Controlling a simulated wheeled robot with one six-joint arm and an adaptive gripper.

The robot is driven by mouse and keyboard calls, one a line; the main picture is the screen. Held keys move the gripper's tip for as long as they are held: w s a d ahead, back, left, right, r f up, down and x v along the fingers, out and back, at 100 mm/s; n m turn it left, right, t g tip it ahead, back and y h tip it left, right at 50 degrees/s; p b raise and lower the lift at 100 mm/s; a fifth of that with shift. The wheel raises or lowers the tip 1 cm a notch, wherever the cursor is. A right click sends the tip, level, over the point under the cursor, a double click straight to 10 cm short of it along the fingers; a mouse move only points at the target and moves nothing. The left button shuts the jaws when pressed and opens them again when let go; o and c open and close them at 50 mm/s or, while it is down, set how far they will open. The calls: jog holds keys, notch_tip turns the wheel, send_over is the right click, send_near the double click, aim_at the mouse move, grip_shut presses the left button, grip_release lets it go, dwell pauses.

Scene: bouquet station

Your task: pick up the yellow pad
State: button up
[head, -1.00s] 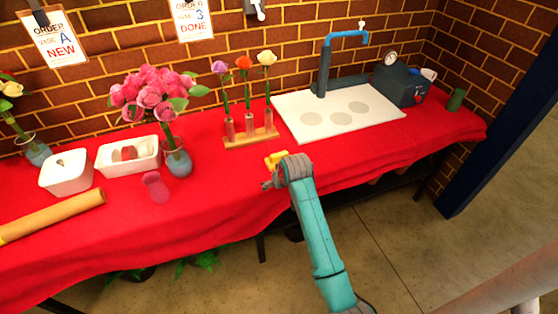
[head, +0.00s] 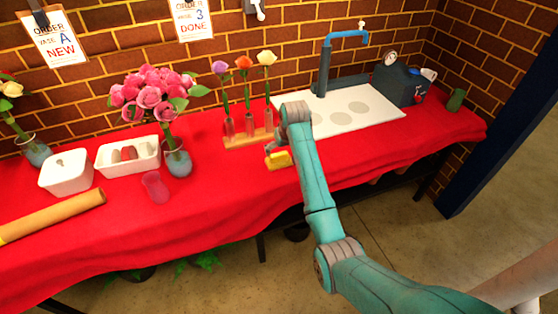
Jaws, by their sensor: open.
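The yellow pad (head: 280,160) lies on the red tablecloth, in front of the wooden flower rack. My gripper (head: 272,148) is just behind and beside the pad, low over the cloth, at the end of my teal arm. It is open. The gripper is small and partly covered by my wrist, so I cannot tell whether a finger touches the pad.
The wooden rack (head: 247,138) with three single flowers stands close behind my gripper. A white board (head: 340,108) with grey discs lies to the right, by the blue tap (head: 325,65). A pink vase (head: 155,186) stands left. Cloth between vase and pad is clear.

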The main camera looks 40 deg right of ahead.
aim_at(279, 154)
jog(key=shift+x, duration=2.8)
jog(key=shift+a, duration=0.25)
jog(key=shift+r, duration=0.1)
jog(key=c, duration=1.3)
